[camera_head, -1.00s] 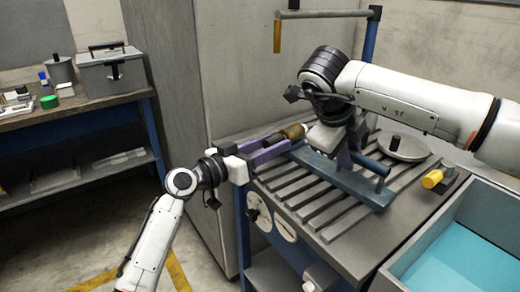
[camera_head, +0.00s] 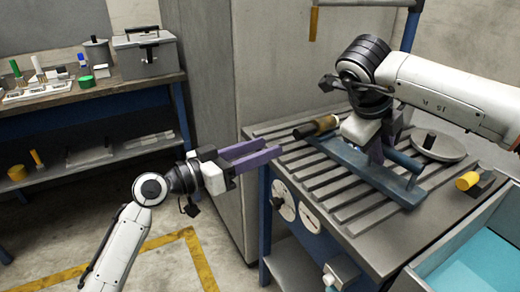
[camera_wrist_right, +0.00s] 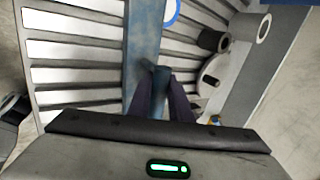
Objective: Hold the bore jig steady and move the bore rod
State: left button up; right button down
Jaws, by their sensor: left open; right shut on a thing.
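The blue bore jig (camera_head: 372,172) lies across the slatted bench top in the head view. My right gripper (camera_head: 376,150) is shut on an upright blue post of the jig, between dark purple fingers in the right wrist view (camera_wrist_right: 160,88). The bore rod (camera_head: 318,126), brass with a black end, lies at the jig's far left end; how it meets the jig is partly hidden. My left gripper (camera_head: 268,150) is open and empty. Its purple fingers are beside the bench's left edge, apart from the rod.
A round grey plate with a black knob (camera_head: 438,145) and a yellow cylinder (camera_head: 467,181) are on the bench at right. A grey bin with a blue-green floor (camera_head: 488,262) stands at front right. A side table (camera_head: 100,93) with a toolbox stands at left.

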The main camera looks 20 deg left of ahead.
jog(key=shift+r, duration=0.1)
jog(key=c, duration=1.5)
grip_release()
jog(key=shift+c, duration=0.2)
